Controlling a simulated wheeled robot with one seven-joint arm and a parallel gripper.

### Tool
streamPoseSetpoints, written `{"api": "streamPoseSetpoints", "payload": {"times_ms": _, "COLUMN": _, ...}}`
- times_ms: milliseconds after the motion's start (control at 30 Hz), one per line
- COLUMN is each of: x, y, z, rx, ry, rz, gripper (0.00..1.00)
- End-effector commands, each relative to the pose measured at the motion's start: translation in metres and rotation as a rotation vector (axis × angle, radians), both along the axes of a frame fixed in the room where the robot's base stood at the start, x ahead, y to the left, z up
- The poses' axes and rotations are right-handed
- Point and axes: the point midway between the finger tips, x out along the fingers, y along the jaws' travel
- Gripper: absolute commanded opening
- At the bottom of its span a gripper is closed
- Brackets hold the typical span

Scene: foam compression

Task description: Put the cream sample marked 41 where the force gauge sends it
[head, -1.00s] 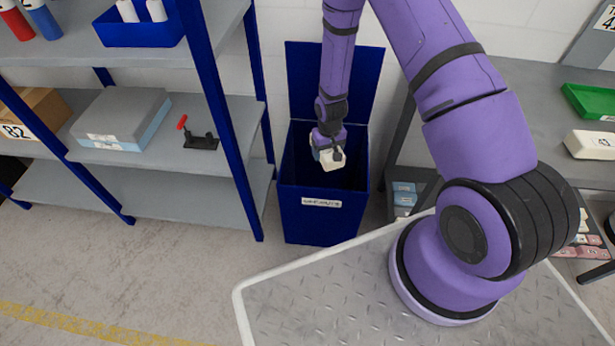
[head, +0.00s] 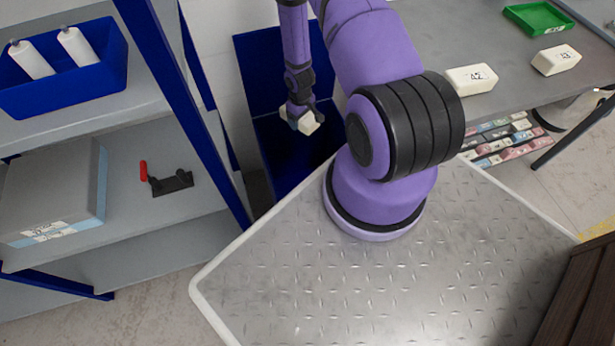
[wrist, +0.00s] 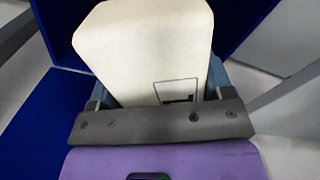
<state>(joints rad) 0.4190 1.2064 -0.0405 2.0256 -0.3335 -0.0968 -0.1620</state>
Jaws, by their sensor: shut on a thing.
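A cream block (head: 306,123) is in my gripper (head: 298,117), over the open blue bin (head: 285,160). In the wrist view the cream block (wrist: 145,50) sits between the fingers, with a label partly hidden by the gripper, so I cannot read its number. Blue bin walls show around and below it in that view. Two other cream blocks lie on the grey bench at the right: one marked 42 (head: 471,79) and one marked 43 (head: 556,60). No force gauge reading is visible.
A grey shelf unit with a blue post (head: 185,105) stands left of the bin, holding a blue box (head: 75,85) of white bottles, a grey-and-blue foam block (head: 50,195) and a red-handled clamp (head: 168,181). A green tray (head: 538,18) is on the bench. Coloured samples (head: 500,140) lie below it.

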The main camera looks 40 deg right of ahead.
Motion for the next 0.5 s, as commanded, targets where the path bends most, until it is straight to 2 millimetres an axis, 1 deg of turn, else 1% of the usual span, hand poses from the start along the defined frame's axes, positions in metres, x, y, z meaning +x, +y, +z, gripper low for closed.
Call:
{"api": "streamPoseSetpoints", "payload": {"times_ms": 33, "x": -0.008, "y": -0.01, "z": -0.005, "rx": 0.002, "ry": 0.0, "rz": 0.001, "gripper": 0.48}}
{"api": "streamPoseSetpoints", "payload": {"times_ms": 100, "x": -0.015, "y": -0.02, "z": -0.01, "rx": 0.004, "ry": 0.0, "rz": 0.005, "gripper": 0.48}}
{"api": "streamPoseSetpoints", "payload": {"times_ms": 200, "x": -0.021, "y": -0.027, "z": -0.014, "rx": 0.006, "ry": -0.001, "rz": 0.012, "gripper": 0.48}}
{"api": "streamPoseSetpoints", "payload": {"times_ms": 367, "x": -0.023, "y": -0.029, "z": -0.023, "rx": 0.007, "ry": 0.0, "rz": 0.015, "gripper": 0.48}}
{"api": "streamPoseSetpoints", "payload": {"times_ms": 500, "x": -0.023, "y": -0.029, "z": -0.037, "rx": 0.007, "ry": 0.0, "rz": 0.015, "gripper": 0.48}}
